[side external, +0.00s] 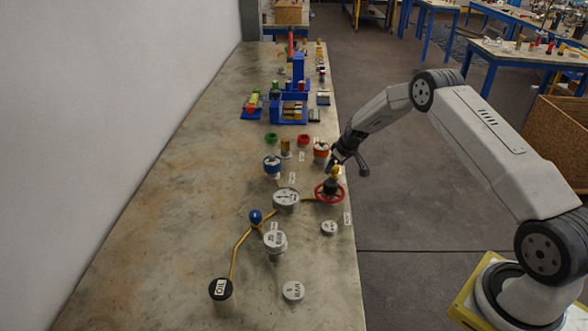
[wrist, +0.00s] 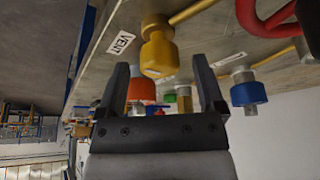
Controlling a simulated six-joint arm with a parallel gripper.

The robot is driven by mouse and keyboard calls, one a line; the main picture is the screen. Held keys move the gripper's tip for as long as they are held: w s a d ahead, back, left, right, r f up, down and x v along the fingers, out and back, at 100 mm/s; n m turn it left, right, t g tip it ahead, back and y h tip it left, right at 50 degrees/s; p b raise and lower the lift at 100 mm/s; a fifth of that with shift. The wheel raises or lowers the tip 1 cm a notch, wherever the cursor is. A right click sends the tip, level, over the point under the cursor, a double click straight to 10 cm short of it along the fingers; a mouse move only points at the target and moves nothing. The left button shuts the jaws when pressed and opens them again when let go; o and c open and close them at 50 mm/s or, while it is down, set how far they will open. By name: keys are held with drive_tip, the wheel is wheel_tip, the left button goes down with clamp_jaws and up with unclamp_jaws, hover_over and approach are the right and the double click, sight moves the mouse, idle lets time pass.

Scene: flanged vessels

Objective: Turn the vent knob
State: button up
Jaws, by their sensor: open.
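The vent knob (wrist: 157,52) is a yellow knob on a brass stem, beside a white label reading VENT (wrist: 120,42) in the wrist view. In the side external view a yellow knob (side external: 335,172) shows just behind the red handwheel (side external: 329,191), close to my gripper (side external: 346,163). In the wrist view my gripper (wrist: 160,74) is open, with its two black fingers apart and nothing between them but the view of the knob. The knob appears just beyond the fingertips, between them in the picture; I cannot tell whether they touch.
A vessel with a blue part (side external: 272,165) and one with an orange-red part (side external: 321,150) stand nearby. A gauge-like white disc (side external: 286,198), a blue ball handle (side external: 255,216) and a black-capped vessel (side external: 220,289) share the bench (side external: 150,240). The bench's left side is clear.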

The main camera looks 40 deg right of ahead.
drive_tip(key=shift+w+f, duration=0.15)
drive_tip(key=shift+f, duration=0.15)
clamp_jaws()
